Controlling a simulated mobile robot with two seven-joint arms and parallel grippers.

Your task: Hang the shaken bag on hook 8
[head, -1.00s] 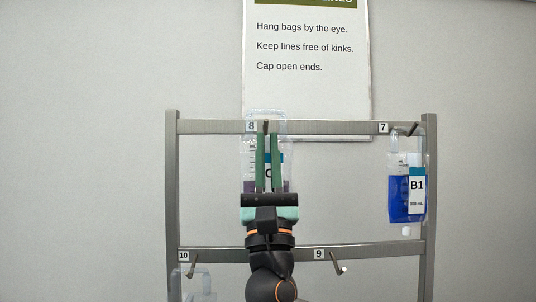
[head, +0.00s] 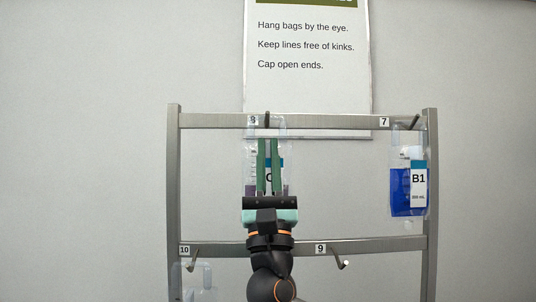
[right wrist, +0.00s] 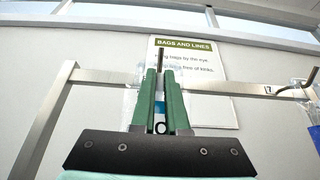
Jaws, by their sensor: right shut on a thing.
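My right gripper (head: 268,143) is shut on a clear bag (head: 251,165) with a blue-and-white label, largely hidden behind the green fingers. The bag is upright in front of the upper rail, its clear top overlapping the rail at hook 8 (head: 267,120). Hook 8 rises just above the fingertips, beside its number tag (head: 253,121). I cannot tell whether the bag's eye is around the hook. In the right wrist view, the hook (right wrist: 161,58) stands beyond the fingers, and part of the bag's label (right wrist: 160,116) shows between them. My left gripper is not in view.
A blue-filled bag B1 (head: 400,190) hangs at hook 7 (head: 414,122) on the right. Hook 9 (head: 340,261) is bare. A clear bag (head: 200,292) shows under hook 10 (head: 193,257). A sign (head: 310,85) is on the wall behind the rack.

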